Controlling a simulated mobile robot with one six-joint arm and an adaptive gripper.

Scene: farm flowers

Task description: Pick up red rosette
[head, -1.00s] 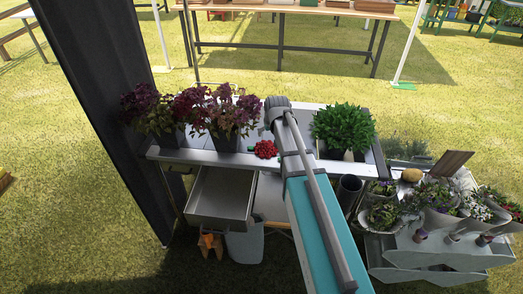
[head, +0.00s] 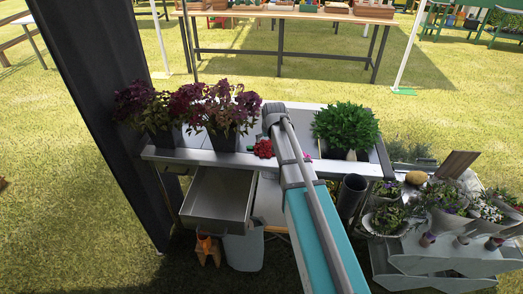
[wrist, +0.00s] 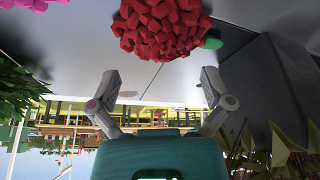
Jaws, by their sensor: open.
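The red rosette (head: 264,149) is a bumpy red cluster near the front edge of the metal table (head: 200,157), just left of my arm. It also shows large at the top of the wrist view (wrist: 163,25). My gripper (wrist: 157,88) is open, with its two fingers spread. The rosette lies beyond the fingertips, roughly centred between them, and nothing is held. In the head view my arm hides the gripper.
Dark pots with purple flowers (head: 226,105) stand left of the rosette. A leafy green plant (head: 346,126) is to the right. An open metal drawer (head: 217,198) sticks out below the table. Potted plants (head: 440,200) fill the lower right.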

